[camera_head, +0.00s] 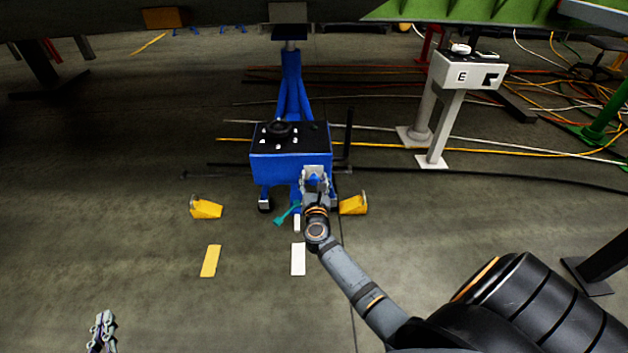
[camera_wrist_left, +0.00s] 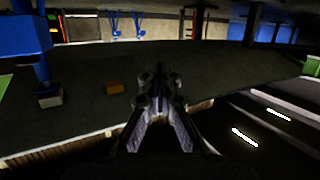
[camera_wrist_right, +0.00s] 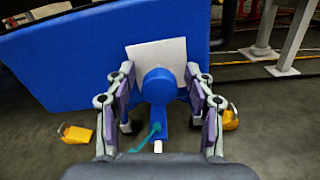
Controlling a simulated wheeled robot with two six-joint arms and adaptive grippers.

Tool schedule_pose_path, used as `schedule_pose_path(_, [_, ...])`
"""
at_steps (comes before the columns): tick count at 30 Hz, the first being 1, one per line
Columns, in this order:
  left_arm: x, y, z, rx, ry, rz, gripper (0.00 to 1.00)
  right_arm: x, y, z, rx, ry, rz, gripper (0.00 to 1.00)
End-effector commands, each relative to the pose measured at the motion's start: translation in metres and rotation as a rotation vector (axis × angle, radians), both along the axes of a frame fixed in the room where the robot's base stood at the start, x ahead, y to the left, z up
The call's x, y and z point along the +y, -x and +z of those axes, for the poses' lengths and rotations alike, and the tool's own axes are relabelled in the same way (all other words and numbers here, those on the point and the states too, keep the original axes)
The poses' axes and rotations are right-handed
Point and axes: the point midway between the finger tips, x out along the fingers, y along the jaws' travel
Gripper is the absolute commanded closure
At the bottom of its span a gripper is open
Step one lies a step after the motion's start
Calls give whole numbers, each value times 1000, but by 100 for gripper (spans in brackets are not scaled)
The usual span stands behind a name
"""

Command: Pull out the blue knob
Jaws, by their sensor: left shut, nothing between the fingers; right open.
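The blue knob (camera_wrist_right: 158,84) is round and stands in front of a white plate (camera_wrist_right: 158,54) on the blue box (camera_head: 275,165). My right gripper (camera_wrist_right: 160,74) is open, with one finger on each side of the knob and a visible gap to each. In the head view my right gripper (camera_head: 314,175) is at the front face of the box, and the knob (camera_head: 314,180) shows small between its fingers. My left gripper (camera_head: 103,330) is low at the left, far from the box. It is shut and empty in the left wrist view (camera_wrist_left: 160,80).
Yellow wedge blocks (camera_head: 206,209) (camera_head: 354,204) lie on the floor either side. A teal handle (camera_head: 287,214) hangs below the box. A white-grey pedestal (camera_head: 468,72) and cables are at right. Floor at left is clear.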

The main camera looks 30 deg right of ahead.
Motion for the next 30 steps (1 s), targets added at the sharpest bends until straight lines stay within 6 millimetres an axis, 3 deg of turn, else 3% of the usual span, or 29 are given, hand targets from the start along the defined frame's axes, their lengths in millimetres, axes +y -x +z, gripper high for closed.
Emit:
schedule_pose_path(3, [0,0,0,0,0,0,100,0,0,0,0,0,0,46])
schedule_pose_path(15, [0,0,0,1,0,0,100,0,0,0,0,0,0,100])
schedule_pose_path(24, [0,0,0,5,0,0,100,3,3,0,0,-1,1,100])
schedule_pose_path(30, [-1,15,-33,142,2,-6,100,16,24,0,1,-2,1,100])
